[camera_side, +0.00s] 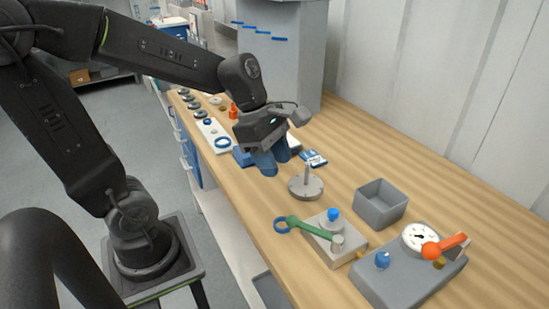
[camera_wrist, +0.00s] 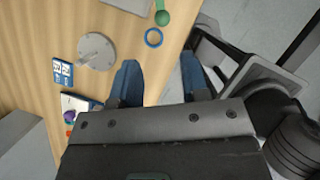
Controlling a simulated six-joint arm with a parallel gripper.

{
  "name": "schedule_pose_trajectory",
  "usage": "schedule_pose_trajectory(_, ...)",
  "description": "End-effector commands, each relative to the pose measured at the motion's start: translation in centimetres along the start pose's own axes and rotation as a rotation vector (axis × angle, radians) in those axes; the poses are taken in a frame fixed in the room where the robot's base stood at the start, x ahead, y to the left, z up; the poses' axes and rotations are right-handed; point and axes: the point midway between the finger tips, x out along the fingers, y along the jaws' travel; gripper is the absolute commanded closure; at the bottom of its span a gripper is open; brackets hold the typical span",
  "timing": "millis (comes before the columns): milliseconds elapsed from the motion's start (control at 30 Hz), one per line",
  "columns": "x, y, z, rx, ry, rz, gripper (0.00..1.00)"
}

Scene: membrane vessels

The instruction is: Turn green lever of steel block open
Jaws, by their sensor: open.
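The steel block (camera_side: 322,248) stands on the wooden bench in the side view, with a blue knob (camera_side: 333,214) and a short metal cylinder on top. Its green lever (camera_side: 310,229) slants from the cylinder up and left to a round green end, with a blue ring (camera_side: 282,225) beside that end. In the wrist view the green lever's end (camera_wrist: 162,18) and the blue ring (camera_wrist: 153,37) show at the top; part of the block (camera_wrist: 130,3) is cut off. My gripper (camera_side: 269,170) is open and empty above the bench, well behind and left of the block; its blue fingers (camera_wrist: 160,80) are spread.
A round metal disc with a post (camera_side: 306,186) stands between my gripper and the block. A grey open box (camera_side: 379,204) is right of it. A grey unit with a gauge and orange-ended lever (camera_side: 408,277) is at the front right. A blue-white packet (camera_side: 313,158) lies near my gripper.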

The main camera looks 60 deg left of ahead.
Motion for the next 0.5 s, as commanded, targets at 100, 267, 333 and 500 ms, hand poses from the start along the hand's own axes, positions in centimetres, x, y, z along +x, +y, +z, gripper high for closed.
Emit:
schedule_pose_trajectory(100,0.0,0.1,0.1,0.027,0.001,-0.003,0.70)
schedule_pose_trajectory(267,0.1,0.6,0.4,0.258,0.011,-0.029,0.85)
schedule_pose_trajectory(333,0.1,1.1,0.7,0.431,0.014,-0.050,0.92)
schedule_pose_trajectory(500,0.3,2.2,1.4,0.907,0.008,-0.111,1.00)
